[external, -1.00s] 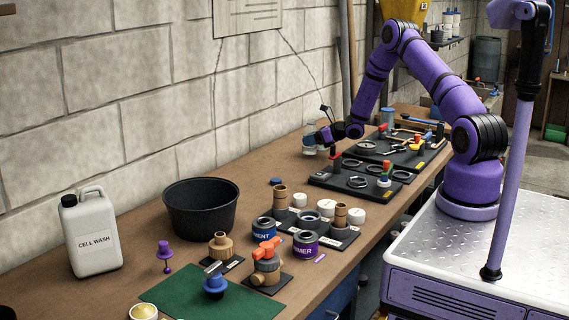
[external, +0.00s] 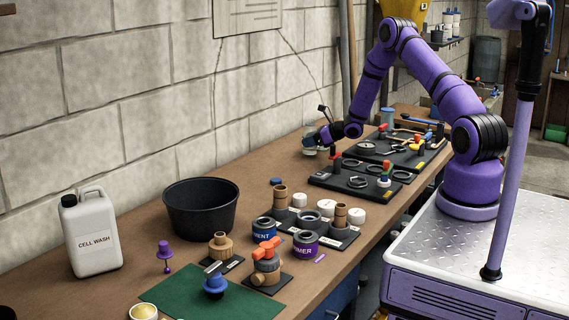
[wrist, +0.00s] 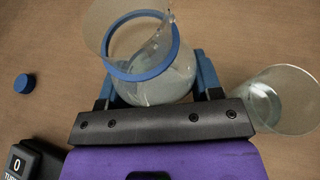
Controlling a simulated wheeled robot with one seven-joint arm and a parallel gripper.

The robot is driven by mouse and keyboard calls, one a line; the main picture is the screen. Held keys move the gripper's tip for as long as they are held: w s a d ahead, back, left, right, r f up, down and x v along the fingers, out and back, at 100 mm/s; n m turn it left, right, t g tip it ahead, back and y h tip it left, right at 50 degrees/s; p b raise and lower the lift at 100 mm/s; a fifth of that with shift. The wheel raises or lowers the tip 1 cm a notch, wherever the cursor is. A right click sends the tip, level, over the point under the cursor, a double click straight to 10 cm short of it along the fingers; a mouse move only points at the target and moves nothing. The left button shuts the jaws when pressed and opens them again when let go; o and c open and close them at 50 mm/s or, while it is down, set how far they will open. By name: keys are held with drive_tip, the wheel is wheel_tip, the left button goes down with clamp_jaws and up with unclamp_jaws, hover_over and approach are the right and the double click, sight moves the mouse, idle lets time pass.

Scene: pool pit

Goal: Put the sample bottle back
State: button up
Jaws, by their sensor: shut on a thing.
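The sample bottle appears to be the clear glass vessel (wrist: 168,88) with a blue ring, in the wrist view. My gripper (wrist: 156,86) is shut on it, one blue finger on each side. Pale liquid seems to show inside; its exact tilt is hard to tell. In the external view my gripper (external: 318,138) is low near the wall, at the left edge of the far black boards, with the clear glass (external: 309,149) small and blurred there. A blue cap (wrist: 24,83) lies on the bench to the left in the wrist view and also shows in the external view (external: 276,181).
A second clear glass (wrist: 283,100) with liquid stands close to the right of my gripper. A dark meter (wrist: 22,162) reading 0 is at lower left. Black boards with fittings (external: 340,184) lie beside the arm. A black tub (external: 202,208) and white jug (external: 90,232) stand nearer.

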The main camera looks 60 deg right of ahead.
drive_tip(key=w+a+r+n+g+y, duration=0.1)
drive_tip(key=w+a+r, duration=0.25)
drive_tip(key=a, duration=0.45)
drive_tip(key=w+a+r+n+y, duration=0.1)
drive_tip(key=w+a+r, duration=0.3)
drive_tip(key=a, duration=0.5)
drive_tip(key=shift+s+a+f, duration=0.15)
drive_tip(key=shift+s+f, duration=0.05)
drive_tip(key=shift+f, duration=1.25)
drive_tip(key=shift+s+a+f, duration=0.1)
drive_tip(key=shift+s+f, duration=0.05)
drive_tip(key=shift+f, duration=1.25)
drive_tip(key=shift+s+a+f, duration=0.15)
drive_tip(key=shift+s+f, duration=0.05)
drive_tip(key=shift+f, duration=1.25)
drive_tip(key=shift+f, duration=0.15)
drive_tip(key=o, duration=1)
